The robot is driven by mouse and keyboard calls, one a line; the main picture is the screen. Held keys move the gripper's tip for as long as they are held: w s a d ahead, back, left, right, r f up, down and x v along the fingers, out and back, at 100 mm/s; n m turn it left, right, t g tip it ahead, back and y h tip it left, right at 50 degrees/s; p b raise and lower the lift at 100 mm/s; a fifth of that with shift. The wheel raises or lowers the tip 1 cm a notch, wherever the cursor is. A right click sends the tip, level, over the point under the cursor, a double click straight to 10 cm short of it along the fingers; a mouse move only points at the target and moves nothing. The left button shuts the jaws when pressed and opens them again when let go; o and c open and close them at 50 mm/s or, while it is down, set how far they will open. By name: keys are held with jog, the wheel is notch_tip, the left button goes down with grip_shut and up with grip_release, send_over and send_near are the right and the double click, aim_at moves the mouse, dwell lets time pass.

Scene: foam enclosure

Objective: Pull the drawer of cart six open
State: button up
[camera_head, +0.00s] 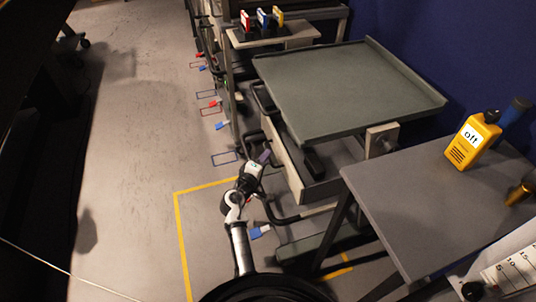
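A cart with a grey-green rimmed top (345,90) stands right of centre. No number is readable on it, so I cannot tell whether it is cart six. Below its top, a drawer with a pale front (286,160) stands partly out, and a dark object (314,163) shows inside. My gripper (264,157) is beside the drawer front, close to the handle. I cannot tell whether it touches the handle, and its fingers are too small to read as open or shut.
Behind the cart, a shelf (285,40) carries red, blue and yellow items. A yellow floor line (183,245) runs near my arm. Open floor (135,150) lies to the left.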

jog(key=shift+x, duration=1.45)
jog(key=shift+c, duration=0.3)
grip_shut()
